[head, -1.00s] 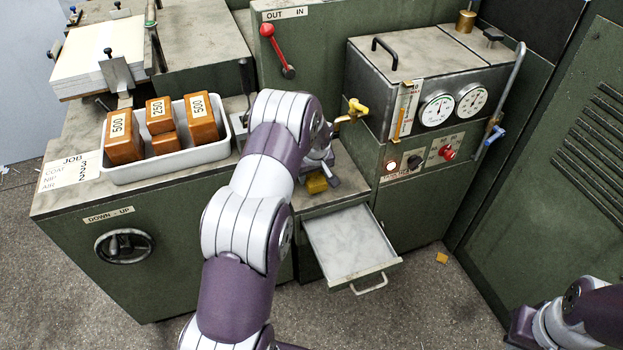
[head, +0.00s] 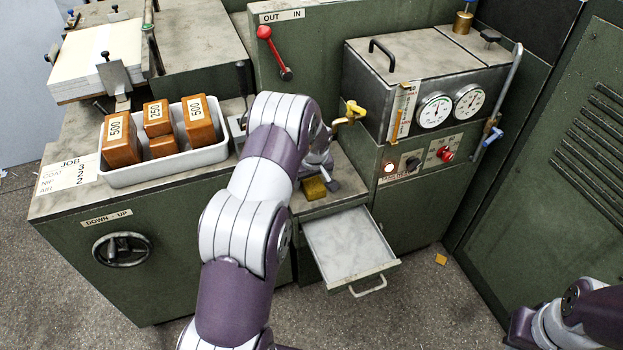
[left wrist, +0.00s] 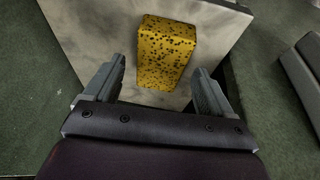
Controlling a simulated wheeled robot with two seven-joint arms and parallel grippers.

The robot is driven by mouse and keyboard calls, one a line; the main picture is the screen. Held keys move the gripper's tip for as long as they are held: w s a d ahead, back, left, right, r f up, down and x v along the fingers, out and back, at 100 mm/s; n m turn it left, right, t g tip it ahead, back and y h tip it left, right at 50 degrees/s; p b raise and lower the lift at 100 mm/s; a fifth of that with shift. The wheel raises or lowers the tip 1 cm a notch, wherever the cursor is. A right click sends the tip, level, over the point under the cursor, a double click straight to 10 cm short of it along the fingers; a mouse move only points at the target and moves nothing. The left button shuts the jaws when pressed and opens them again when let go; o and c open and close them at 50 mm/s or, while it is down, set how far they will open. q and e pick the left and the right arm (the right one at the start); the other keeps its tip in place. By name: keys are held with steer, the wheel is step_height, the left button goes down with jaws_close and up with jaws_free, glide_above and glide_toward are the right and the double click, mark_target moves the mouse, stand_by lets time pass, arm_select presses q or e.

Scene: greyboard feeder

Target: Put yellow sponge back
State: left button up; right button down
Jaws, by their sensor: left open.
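The yellow sponge (head: 314,188), a speckled block, lies on the small worn ledge (head: 345,190) above the open drawer in the head view. In the left wrist view the sponge (left wrist: 167,52) sits just beyond and between my fingertips, with grey surface around it. My left gripper (left wrist: 160,76) is open and empty, its fingers on either side of the sponge's near end. In the head view my left gripper (head: 324,180) is partly hidden by its own wrist. My right arm's end (head: 522,326) shows at the lower right; its fingers cannot be made out.
The drawer (head: 350,245) stands open and empty below the ledge. A white tray (head: 165,170) with several brown weight blocks is at the left. A yellow tap (head: 351,112) and gauge box (head: 425,85) rise behind. A small yellow piece (head: 441,259) lies on the floor.

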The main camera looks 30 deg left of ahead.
arm_select(q)
steer(key=d+p+v, duration=0.1)
steer(key=p+v, duration=0.1)
steer(key=v, duration=0.9)
steer(key=s+d+r+m, duration=0.1)
steer(key=s+d+m, duration=0.2)
steer(key=s, duration=0.5)
steer(key=s+d+r+m+g+h, duration=0.1)
steer(key=s+d+r+m, duration=0.1)
steer(key=s+d, duration=0.4)
steer(key=s+d+r+m+h, duration=0.1)
steer(key=s+d+m, duration=0.3)
steer(key=s, duration=0.6)
steer(key=shift+s+d+r+m+g, duration=0.25)
steer(key=shift+d+m+g, duration=0.1)
steer(key=shift+m, duration=0.25)
